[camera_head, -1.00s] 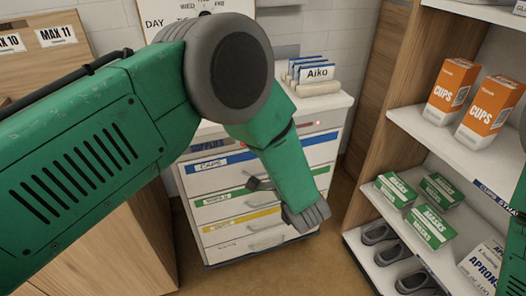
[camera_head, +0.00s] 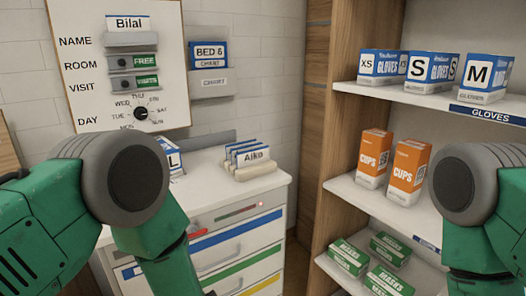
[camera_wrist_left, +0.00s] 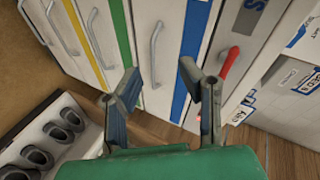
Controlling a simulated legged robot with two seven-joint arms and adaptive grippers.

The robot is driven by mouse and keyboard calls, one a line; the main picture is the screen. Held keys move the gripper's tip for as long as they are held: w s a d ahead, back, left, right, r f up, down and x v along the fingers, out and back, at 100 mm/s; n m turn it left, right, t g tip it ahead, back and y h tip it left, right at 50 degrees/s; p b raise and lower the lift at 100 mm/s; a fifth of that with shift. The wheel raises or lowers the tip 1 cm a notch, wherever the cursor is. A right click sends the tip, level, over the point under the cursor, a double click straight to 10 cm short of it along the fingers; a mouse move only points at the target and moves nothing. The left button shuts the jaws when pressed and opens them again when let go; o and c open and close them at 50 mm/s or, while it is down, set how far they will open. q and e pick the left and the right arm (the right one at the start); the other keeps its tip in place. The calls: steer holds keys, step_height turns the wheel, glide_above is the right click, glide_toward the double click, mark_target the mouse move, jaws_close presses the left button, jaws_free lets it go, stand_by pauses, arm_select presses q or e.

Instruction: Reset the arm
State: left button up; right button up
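My left arm (camera_head: 125,190) comes in from the left in the head view and bends down in front of the drawer cabinet. Its gripper is below that frame. In the left wrist view my left gripper (camera_wrist_left: 160,74) is open and empty, its fingers apart in front of the drawer fronts. My right arm (camera_head: 475,200) is at the right edge of the head view, in front of the shelves. Its gripper is out of view.
The white drawer cabinet (camera_head: 232,204) has colour-striped drawers and a red handle (camera_wrist_left: 229,62). A card holder labelled Aiko (camera_head: 250,162) stands on top. Shelves at right hold glove boxes (camera_head: 430,71), orange cups boxes (camera_head: 408,170) and masks boxes (camera_head: 388,282). A whiteboard (camera_head: 90,40) hangs behind.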

arm_select(q)
steer(key=s+a+f+n+g+h, duration=0.25)
steer(key=s+a+f, duration=0.35)
steer(key=s, duration=0.4)
steer(key=s+a+f+n+g+h, duration=0.1)
steer(key=s+a+n+g, duration=0.1)
steer(key=s, duration=1)
steer(key=s+a+f+n+g+h, duration=0.1)
steer(key=s+n+g, duration=0.4)
steer(key=s, duration=0.6)
steer(key=shift+s+a+f+g, duration=0.4)
steer(key=shift+a+f+g, duration=0.1)
steer(key=shift+a+g, duration=0.45)
